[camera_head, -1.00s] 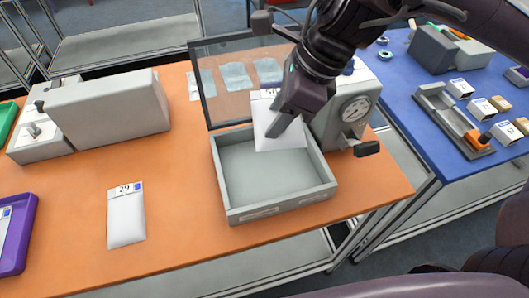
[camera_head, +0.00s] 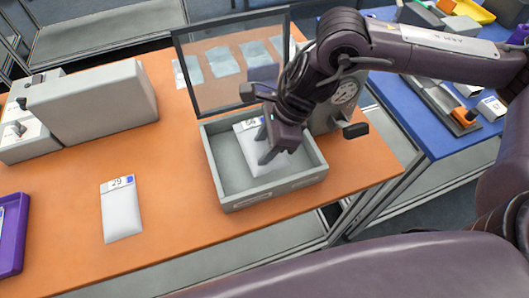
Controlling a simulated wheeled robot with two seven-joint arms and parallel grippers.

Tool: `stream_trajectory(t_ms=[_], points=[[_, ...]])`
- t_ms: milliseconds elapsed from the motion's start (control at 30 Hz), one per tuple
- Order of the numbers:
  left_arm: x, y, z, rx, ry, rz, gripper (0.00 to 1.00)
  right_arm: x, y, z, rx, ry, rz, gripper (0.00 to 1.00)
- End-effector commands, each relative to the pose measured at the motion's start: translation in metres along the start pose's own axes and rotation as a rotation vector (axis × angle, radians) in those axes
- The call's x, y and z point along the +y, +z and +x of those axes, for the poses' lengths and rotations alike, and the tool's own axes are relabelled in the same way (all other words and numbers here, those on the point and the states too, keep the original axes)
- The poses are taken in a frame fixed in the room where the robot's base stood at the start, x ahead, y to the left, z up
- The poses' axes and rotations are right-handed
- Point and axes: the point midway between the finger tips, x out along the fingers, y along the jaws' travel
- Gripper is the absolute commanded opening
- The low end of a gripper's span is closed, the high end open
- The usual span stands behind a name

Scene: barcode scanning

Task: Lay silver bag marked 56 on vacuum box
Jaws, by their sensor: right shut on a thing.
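The vacuum box (camera_head: 219,181) is a grey open tray with a raised glass lid (camera_head: 205,100) behind it and a pressure gauge (camera_head: 345,92) at its right. My right gripper (camera_head: 266,157) is over the box and shut on a silver bag (camera_head: 246,136). The bag lies inside the box outline, low, near the floor; whether it touches the floor I cannot tell. Another silver bag (camera_head: 121,212), marked 29, lies flat on the orange table to the left. My left gripper is not in view.
A grey machine (camera_head: 95,100) stands at the left of the orange table (camera_head: 170,200). A purple tray (camera_head: 14,235) is at the left edge. A blue table (camera_head: 430,145) with several items stands at the right. The table front between bag 29 and the box is clear.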

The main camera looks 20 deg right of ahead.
Motion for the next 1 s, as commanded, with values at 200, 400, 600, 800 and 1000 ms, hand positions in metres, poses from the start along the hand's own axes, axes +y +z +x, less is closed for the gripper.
stream_trajectory(t_ms=[200, 400, 600, 800, 1000], points=[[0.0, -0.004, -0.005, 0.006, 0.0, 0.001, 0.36, 0.001, -0.012, 0.025, 0.002, 0.003, 0.003, 0.14], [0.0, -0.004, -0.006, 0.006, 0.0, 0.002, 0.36, 0.0, -0.018, 0.041, 0.001, -0.001, 0.001, 0.14], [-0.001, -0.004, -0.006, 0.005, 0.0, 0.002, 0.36, 0.001, -0.019, 0.041, 0.001, 0.0, 0.001, 0.45], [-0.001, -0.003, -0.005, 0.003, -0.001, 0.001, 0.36, 0.0, -0.018, 0.041, 0.001, 0.0, 0.001, 0.64], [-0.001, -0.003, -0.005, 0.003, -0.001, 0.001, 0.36, 0.0, -0.018, 0.04, 0.0, -0.001, 0.0, 0.64]])
